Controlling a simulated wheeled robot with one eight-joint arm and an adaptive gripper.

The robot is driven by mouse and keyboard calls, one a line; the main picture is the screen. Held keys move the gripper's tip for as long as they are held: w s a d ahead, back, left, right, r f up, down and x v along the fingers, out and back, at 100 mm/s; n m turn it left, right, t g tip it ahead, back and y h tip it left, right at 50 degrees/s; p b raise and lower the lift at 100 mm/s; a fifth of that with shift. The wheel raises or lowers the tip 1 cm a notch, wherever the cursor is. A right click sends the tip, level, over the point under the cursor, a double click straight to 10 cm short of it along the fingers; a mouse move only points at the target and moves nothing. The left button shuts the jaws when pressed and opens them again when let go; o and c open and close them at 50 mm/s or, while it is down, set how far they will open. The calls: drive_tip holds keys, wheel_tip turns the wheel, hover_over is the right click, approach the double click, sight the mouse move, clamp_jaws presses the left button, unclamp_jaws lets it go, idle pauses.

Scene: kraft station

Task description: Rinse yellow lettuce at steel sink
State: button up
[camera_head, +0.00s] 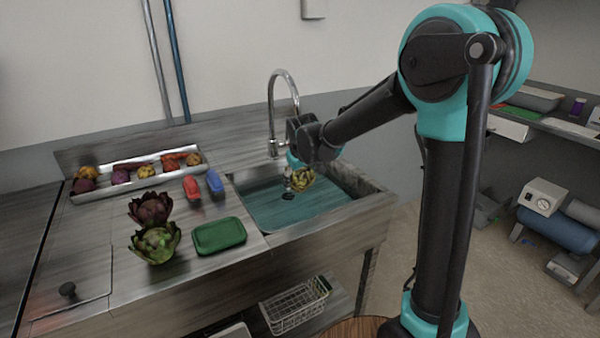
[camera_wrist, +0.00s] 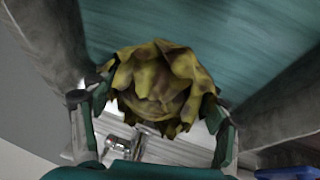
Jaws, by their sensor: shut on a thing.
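The yellow lettuce (camera_head: 301,179) is a small ruffled yellow-green head with brownish edges. My gripper (camera_head: 291,180) is shut on it and holds it over the basin of the steel sink (camera_head: 262,240). In the wrist view the lettuce (camera_wrist: 163,85) sits between the two fingers of my gripper (camera_wrist: 155,125), one on each side. The sink basin has a teal-looking bottom with a dark drain. The tall curved faucet (camera_head: 272,115) stands at the back of the sink. My forearm and wrist partly hide the sink's back edge. I cannot tell whether water is running.
Left of the sink are a green lidded box (camera_head: 219,236), a green artichoke-like head (camera_head: 155,243), a purple one (camera_head: 150,208), and red (camera_head: 191,188) and blue (camera_head: 215,183) items. A tray (camera_head: 110,192) of several vegetables lies behind. A wire basket (camera_head: 296,306) sits below.

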drive_tip(key=shift+f, duration=6.2)
drive_tip(key=shift+r, duration=9.75)
